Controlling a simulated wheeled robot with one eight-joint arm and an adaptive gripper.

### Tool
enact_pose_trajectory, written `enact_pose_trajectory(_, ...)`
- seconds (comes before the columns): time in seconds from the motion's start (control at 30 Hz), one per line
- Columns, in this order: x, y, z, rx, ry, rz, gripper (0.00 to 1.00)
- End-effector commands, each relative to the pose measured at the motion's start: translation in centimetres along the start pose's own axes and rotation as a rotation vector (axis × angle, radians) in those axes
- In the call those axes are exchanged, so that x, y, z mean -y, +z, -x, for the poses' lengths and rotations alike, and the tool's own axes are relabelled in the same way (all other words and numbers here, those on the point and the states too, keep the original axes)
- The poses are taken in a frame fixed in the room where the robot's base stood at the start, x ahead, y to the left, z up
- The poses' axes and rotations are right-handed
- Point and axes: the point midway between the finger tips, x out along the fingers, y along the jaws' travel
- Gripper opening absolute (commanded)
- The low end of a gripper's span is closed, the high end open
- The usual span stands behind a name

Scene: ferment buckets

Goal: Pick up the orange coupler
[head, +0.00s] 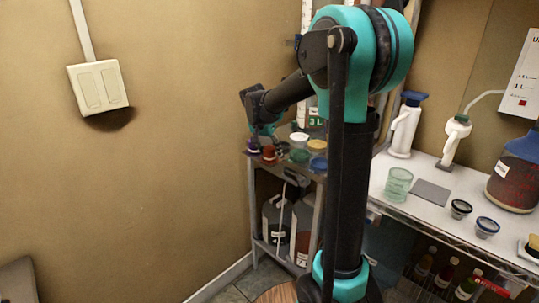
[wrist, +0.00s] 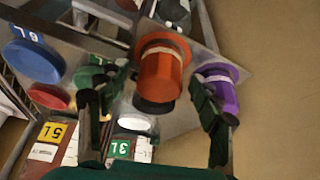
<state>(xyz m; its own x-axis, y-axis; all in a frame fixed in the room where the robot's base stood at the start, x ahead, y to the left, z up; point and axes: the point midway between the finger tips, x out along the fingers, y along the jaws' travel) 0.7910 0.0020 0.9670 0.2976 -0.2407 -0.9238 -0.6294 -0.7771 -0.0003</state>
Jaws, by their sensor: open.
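The orange coupler (wrist: 161,76), a flanged cylinder with a pale band, is in the middle of the wrist view. In the head view it shows small and reddish (head: 269,154) on the rack's top shelf. My gripper (wrist: 162,88) is open, with one dark green finger on each side of the coupler in the picture. I cannot tell whether either finger touches it. In the head view my gripper (head: 264,138) reaches down over the shelf's left end. A purple coupler (wrist: 221,88) stands close to the right finger and shows partly in the head view (head: 252,147).
A green piece (wrist: 97,62) lies behind the left finger. Labelled buckets with a blue lid (wrist: 33,60) and a red lid (wrist: 48,96) are at the left of the wrist view. A white counter (head: 430,195) with jars and cups stands at the right.

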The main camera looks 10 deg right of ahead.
Motion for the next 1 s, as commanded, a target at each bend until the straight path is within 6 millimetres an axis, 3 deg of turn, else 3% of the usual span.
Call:
enact_pose_trajectory(0.33,-0.03,0.0,-0.78,0.0,0.0,0.0,0.64)
enact_pose_trajectory(0.8,-0.03,0.0,-0.75,0.0,0.0,0.0,0.07)
enact_pose_trajectory(1.0,-0.03,-0.01,-0.73,0.0,0.0,0.0,0.07)
